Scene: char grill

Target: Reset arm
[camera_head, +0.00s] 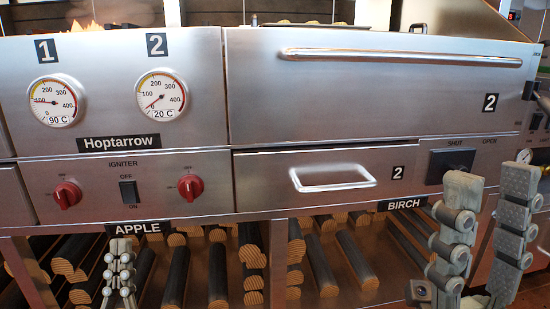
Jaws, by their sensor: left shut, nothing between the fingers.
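My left gripper (120,245) points upward at the lower left, in front of the log storage. Its fingers are together and hold nothing. My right gripper (490,182) is at the lower right, in front of the grill's right side, its two fingers spread apart with nothing between them. Its left finger stands in the picture just below the black shut/open slider (452,160). How far either gripper is from the grill front is hard to tell.
The steel grill has a large lid (380,95) with a long handle, and a shut drawer (260,180) below it. Two gauges, red knobs (67,194) and an igniter switch (128,192) are at left. Logs (180,277) lie on the open shelves below.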

